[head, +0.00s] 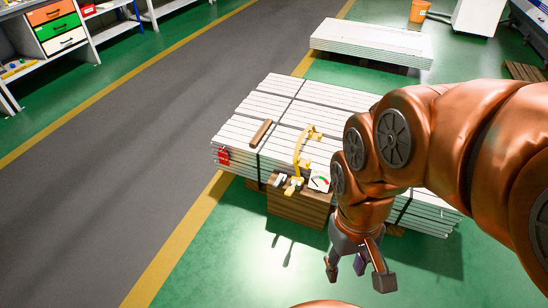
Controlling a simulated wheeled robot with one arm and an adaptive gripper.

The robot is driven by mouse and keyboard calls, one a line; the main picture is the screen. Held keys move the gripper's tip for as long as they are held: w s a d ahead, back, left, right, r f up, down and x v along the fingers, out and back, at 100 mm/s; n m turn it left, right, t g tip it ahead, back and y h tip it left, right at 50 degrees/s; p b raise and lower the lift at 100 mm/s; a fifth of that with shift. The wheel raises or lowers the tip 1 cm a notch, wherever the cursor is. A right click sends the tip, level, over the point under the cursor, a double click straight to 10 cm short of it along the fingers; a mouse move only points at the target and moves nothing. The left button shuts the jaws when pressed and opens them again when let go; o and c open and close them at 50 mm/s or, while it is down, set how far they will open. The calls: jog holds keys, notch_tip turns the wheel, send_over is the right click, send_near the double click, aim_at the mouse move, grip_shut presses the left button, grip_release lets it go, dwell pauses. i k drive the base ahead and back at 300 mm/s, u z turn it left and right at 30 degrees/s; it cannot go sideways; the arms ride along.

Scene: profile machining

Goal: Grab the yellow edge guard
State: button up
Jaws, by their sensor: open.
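A yellow curved piece that looks like the edge guard (299,150) stands out against the white profile stack, at the back of a small wooden crate (298,207). Its lower end is crowded by small white and yellow items, so I cannot tell exactly what it rests on. My gripper (357,277) is open and empty, pointing down over the green floor. In the picture it is below and to the right of the yellow piece, clear of the crate. My arm hides the right part of the stack.
A stack of white profiles (262,104) with dark straps lies behind the crate, bearing a brown wooden bar (261,133) and a red tag (223,156). A dial-like card (320,181) is on the crate. Another stack (370,40) lies behind. The grey lane (130,140) is clear.

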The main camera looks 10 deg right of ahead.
aim_at(303, 163)
jog(key=u, duration=0.8)
jog(key=i, duration=0.8)
jog(key=u, duration=0.5)
jog(key=i, duration=0.85)
jog(key=z, duration=1)
jog(key=i, duration=0.65)
jog(key=z, duration=0.8)
